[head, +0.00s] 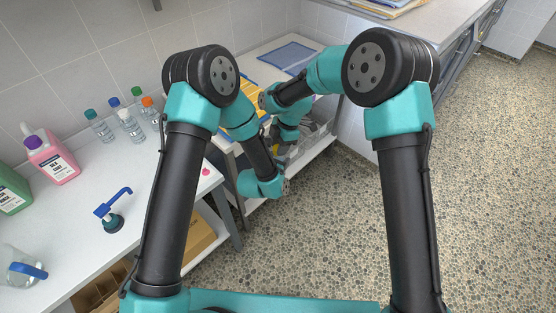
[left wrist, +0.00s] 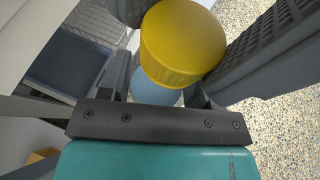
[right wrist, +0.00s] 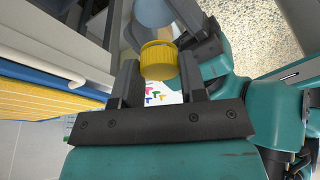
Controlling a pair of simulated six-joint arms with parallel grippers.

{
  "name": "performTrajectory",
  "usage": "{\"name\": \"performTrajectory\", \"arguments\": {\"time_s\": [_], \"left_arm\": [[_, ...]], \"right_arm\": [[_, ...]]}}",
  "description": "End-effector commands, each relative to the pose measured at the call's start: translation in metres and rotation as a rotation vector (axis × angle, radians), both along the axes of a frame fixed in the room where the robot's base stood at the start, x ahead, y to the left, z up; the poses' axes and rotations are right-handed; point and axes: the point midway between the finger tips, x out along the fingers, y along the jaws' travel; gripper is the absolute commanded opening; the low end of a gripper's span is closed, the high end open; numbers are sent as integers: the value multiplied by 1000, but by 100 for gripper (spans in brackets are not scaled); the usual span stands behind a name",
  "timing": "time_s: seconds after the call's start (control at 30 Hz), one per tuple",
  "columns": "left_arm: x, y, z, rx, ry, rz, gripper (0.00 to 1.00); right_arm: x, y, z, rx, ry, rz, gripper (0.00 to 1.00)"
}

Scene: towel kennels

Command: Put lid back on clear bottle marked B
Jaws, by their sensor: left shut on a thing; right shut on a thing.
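A yellow ribbed lid (right wrist: 159,62) sits between the fingers of my right gripper (right wrist: 160,82), which is shut on it. A pale blue, see-through bottle (right wrist: 154,12) shows beyond the lid in the right wrist view. In the left wrist view the bottle (left wrist: 155,91) is between the jaws of my left gripper (left wrist: 158,98), shut on it. The yellow lid (left wrist: 183,42) is large there and covers part of the bottle. I cannot tell whether lid and bottle touch. No letter B is visible. In the head view my arms mostly hide both grippers.
Small clear bottles with coloured caps (head: 127,122) stand on the left counter (head: 85,215). A pink jug (head: 52,160), a blue-handled pump (head: 112,208) and a small pink piece (head: 206,172) are there too. A yellow towel (head: 249,92) lies beyond my arms. The speckled floor (head: 330,230) is open.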

Motion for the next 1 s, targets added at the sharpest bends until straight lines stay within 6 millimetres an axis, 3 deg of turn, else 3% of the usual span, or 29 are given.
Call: {"name": "performTrajectory", "arguments": {"time_s": [0.2,0.23,0.47,0.77,1.0], "left_arm": [[0,0,0,0,0,0,0],[0,0,0,0,0,0,0],[0,0,0,0,0,0,0],[0,0,0,0,0,0,0],[0,0,0,0,0,0,0]], "right_arm": [[0,0,0,0,0,0,9],[0,0,0,0,0,0,41],[0,0,0,0,0,0,63],[0,0,3,0,-1,0,63],[0,0,27,1,-2,0,63]]}}
